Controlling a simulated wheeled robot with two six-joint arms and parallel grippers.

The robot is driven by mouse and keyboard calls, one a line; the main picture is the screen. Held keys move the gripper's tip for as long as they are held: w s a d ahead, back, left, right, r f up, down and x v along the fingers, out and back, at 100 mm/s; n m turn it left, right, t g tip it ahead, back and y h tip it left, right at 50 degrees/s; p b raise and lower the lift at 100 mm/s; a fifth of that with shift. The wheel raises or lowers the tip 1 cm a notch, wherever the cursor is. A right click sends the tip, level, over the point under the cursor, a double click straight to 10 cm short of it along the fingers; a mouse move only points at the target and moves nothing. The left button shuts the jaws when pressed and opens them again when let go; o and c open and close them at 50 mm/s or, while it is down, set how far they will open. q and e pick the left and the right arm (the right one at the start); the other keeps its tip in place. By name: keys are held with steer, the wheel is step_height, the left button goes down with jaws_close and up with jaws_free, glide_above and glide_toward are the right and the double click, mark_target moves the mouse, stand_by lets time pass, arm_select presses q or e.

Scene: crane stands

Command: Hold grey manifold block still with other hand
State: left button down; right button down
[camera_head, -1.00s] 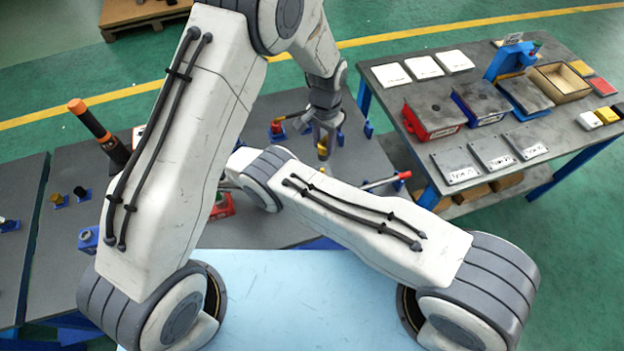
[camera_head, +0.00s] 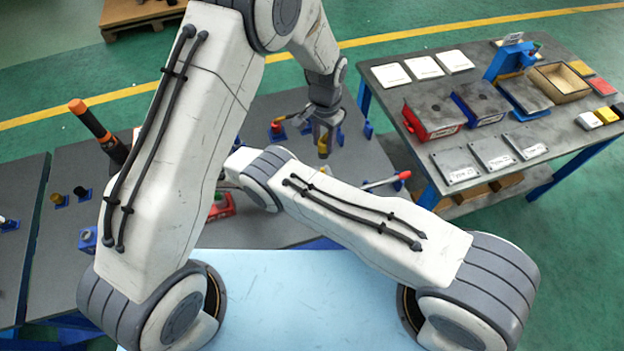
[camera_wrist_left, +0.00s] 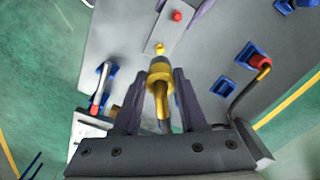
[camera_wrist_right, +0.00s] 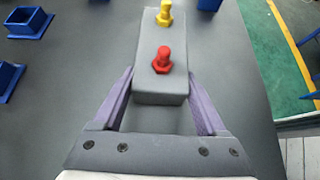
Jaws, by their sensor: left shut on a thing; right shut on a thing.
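The grey manifold block (camera_wrist_right: 160,90) lies on the grey bench in the right wrist view, with a red fitting (camera_wrist_right: 162,60) and a yellow fitting (camera_wrist_right: 165,14) on top. My right gripper (camera_wrist_right: 160,100) is shut on the block's near end, one purple finger on each side. In the left wrist view the block (camera_wrist_left: 178,38) shows beyond my left gripper (camera_wrist_left: 160,88), which is shut on a yellow-and-grey tool (camera_wrist_left: 160,75). The tool's end is close to the yellow fitting; I cannot tell whether they touch. In the head view my left gripper (camera_head: 325,125) hangs over the bench. My right gripper is hidden there.
Blue holders (camera_wrist_right: 28,22) stand on the bench around the block. A second table (camera_head: 480,135) with trays and plates stands to the right in the head view.

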mark_target(323, 150)
arm_select(q)
steer(key=shift+f, duration=2.8)
steer(key=shift+s+f, duration=0.1)
steer(key=shift+f, duration=1.35)
steer(key=shift+c, duration=1.9)
jaws_free()
steer(key=shift+r, duration=2.5)
step_height(323, 150, up, 12)
steer(key=shift+r, duration=0.1)
arm_select(e)
jaws_free()
